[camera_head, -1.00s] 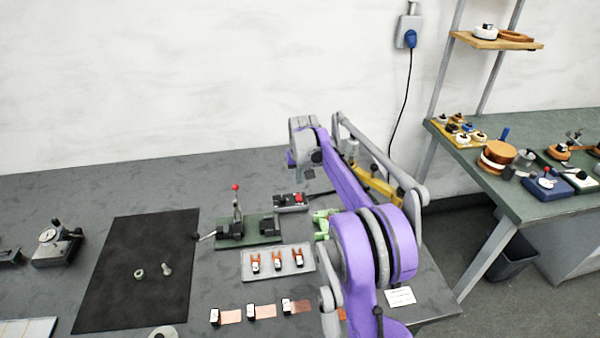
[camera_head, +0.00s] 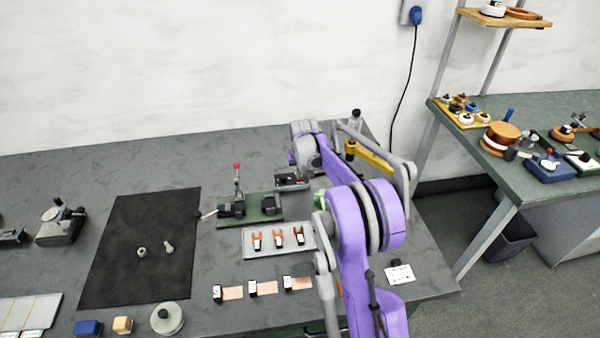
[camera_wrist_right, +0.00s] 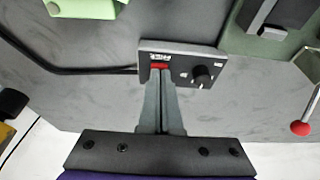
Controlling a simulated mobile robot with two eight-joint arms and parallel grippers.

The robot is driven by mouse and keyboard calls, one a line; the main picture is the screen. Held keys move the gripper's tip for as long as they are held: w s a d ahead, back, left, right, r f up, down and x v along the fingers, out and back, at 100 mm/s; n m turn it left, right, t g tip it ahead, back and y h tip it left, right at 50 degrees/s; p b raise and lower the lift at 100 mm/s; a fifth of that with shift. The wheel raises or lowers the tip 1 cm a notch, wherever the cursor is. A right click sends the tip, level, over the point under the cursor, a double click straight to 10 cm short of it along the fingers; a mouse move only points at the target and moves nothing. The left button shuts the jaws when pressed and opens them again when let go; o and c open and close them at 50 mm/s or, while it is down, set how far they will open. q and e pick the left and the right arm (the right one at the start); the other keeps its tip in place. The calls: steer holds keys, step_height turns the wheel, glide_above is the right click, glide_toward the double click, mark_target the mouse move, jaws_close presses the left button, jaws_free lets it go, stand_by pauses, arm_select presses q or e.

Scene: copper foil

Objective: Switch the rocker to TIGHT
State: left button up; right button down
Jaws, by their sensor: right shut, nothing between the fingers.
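My right gripper (camera_wrist_right: 160,76) is shut and empty. Its fingertips are right at the rocker's near edge and partly hide it; I cannot tell whether they touch. In the head view my right wrist hangs over the box and hides the rocker. My left gripper is not in view.
A green fixture (camera_head: 265,218) with a red-knobbed lever (camera_head: 237,178) stands beside the box. A grey tray (camera_head: 256,250) with several orange-clipped parts lies in front. A black cable (camera_wrist_right: 90,71) runs from the box. A black mat (camera_head: 125,245) lies farther left.

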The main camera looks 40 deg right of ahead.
steer(key=shift+s, duration=0.1)
steer(key=shift+w+d+r+p, duration=0.3)
steer(key=shift+w+d+p, duration=0.1)
steer(key=shift+w, duration=0.35)
steer(key=shift+r, duration=0.2)
steer(key=p+v, duration=0.1)
steer(key=v, duration=0.1)
steer(key=w+v, duration=0.1)
steer(key=v, duration=0.1)
steer(key=shift+s+r+p, duration=0.1)
steer(key=shift+r+p, duration=0.2)
steer(key=shift+p, duration=0.05)
steer(key=s+v, duration=0.1)
steer(key=v, duration=0.8)
steer(key=shift+s+a+f+b, duration=0.15)
steer(key=shift+s+a+b, duration=0.1)
steer(key=shift+s+b, duration=0.1)
